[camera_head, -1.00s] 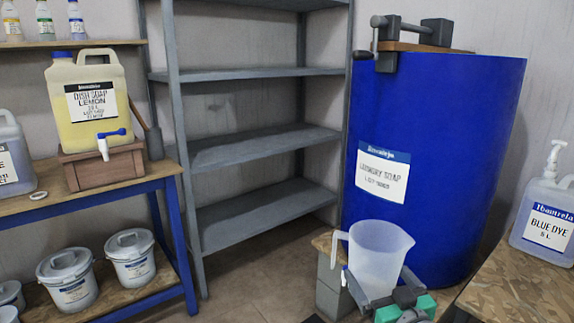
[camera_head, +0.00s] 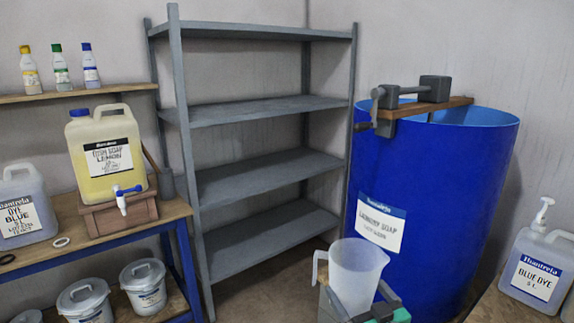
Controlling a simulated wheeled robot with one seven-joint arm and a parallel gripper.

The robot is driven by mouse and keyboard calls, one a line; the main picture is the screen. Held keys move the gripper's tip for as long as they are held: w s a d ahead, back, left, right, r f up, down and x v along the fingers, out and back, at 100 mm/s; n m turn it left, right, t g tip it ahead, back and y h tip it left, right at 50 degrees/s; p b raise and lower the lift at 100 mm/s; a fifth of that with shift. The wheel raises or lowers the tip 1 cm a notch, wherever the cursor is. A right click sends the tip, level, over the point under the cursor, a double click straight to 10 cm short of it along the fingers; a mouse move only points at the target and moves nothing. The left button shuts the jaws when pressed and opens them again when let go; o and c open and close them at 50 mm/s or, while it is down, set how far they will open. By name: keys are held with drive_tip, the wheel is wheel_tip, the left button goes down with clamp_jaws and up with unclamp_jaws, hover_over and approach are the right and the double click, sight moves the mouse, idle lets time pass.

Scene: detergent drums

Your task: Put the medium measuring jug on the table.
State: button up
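The measuring jug (camera_head: 357,272) is translucent white and upright, with its handle on the left, at the lower middle of the view. My gripper (camera_head: 362,305) is at the bottom, with its fingers on either side of the jug's lower body, and appears shut on it. The jug's base is hidden by the gripper and the frame edge. A wooden-topped table (camera_head: 503,308) shows at the lower right, only partly in view. Another wooden-topped bench with a blue frame (camera_head: 75,222) stands at the left.
A blue laundry soap drum (camera_head: 430,190) with a clamp on top stands behind the jug. A blue dye bottle (camera_head: 535,270) stands on the right table. Grey shelves (camera_head: 265,180) at the back are empty. A yellow dish soap canister (camera_head: 105,155) and white tubs (camera_head: 145,288) occupy the left bench.

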sight(345, 278)
drive_tip(key=r+p, duration=0.2)
drive_tip(key=p, duration=0.1)
drive_tip(key=r+p, duration=0.3)
drive_tip(key=p, duration=0.1)
drive_tip(key=r+p, duration=0.3)
drive_tip(key=shift+w+a+p, duration=0.1)
drive_tip(key=shift+w+p, duration=0.15)
drive_tip(key=shift+p, duration=0.1)
drive_tip(key=shift+f, duration=0.3)
